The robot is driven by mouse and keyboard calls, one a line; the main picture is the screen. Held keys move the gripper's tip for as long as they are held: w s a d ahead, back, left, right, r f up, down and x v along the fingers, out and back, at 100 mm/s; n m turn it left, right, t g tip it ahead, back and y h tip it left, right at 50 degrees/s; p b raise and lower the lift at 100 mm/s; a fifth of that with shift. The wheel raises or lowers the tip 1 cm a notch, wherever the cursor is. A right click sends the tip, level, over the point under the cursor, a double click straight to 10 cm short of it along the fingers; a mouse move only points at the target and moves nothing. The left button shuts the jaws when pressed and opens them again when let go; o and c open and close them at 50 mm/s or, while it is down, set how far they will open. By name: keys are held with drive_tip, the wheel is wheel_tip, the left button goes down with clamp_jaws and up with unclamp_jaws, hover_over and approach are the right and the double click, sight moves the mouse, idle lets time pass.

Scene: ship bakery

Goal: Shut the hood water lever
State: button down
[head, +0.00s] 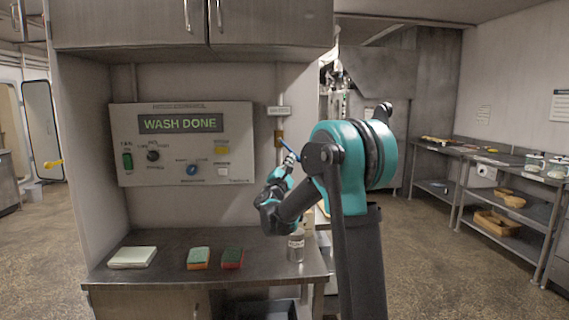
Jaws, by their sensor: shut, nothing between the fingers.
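A small blue lever (287,147) shows on the wall right of the control panel, below a brass-coloured fitting (279,137) and a small green-white label (279,111). The label is too small to read, so I cannot tell for sure that this is the hood water lever. My gripper (291,158) is shut and empty, raised close to the lower end of the blue lever. I cannot tell whether they touch. My wrist and forearm hide part of the wall below it.
A control panel (240,140) reads "WASH DONE". The steel counter (170,255) below holds a white cloth or pad (133,257), two sponges (198,258) (232,259) and a metal can (296,248). A yellow handle (53,163) sticks out at left. Shelving tables (460,160) stand right, with open floor between.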

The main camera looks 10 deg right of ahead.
drive_tip(key=shift+s+d+r, duration=0.1)
drive_tip(key=shift+d+r, duration=1.85)
drive_tip(key=shift+r, duration=0.25)
drive_tip(key=s+f, duration=0.9)
drive_tip(key=shift+a+f, duration=0.2)
drive_tip(key=shift+a, duration=0.15)
